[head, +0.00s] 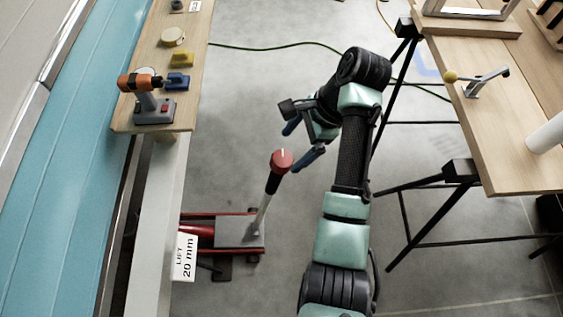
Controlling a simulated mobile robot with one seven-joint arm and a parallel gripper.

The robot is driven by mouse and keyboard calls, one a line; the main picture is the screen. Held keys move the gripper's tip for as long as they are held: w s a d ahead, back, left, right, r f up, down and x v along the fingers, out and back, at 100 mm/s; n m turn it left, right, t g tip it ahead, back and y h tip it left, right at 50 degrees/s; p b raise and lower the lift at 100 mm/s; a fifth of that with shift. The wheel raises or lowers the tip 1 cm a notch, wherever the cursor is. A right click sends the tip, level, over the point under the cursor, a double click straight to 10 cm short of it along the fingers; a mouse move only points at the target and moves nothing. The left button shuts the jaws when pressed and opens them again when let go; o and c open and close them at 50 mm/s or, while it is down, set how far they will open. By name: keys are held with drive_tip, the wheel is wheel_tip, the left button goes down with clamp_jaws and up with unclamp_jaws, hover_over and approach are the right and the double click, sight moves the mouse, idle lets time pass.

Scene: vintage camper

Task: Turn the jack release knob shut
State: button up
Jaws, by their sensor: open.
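The red knob (281,161) with a short white mark on its top sits at the upper end of a slanted handle (267,196). The handle rises from the red floor jack (240,233) with a grey plate, low beside the bench. My gripper (291,150) is open, with its two blue fingers pointing down and left. It is close to the knob on its right and upper side, with one fingertip beside the knob. I cannot tell whether it touches. Nothing shows between the fingers.
The wooden bench (190,60) at left holds an orange drill (143,82) and small coloured items. A trestle table (490,130) with black legs stands right. A green cable (260,47) crosses the floor.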

sight(282, 159)
drive_tip(key=x, duration=0.7)
drive_tip(key=c, duration=1.4)
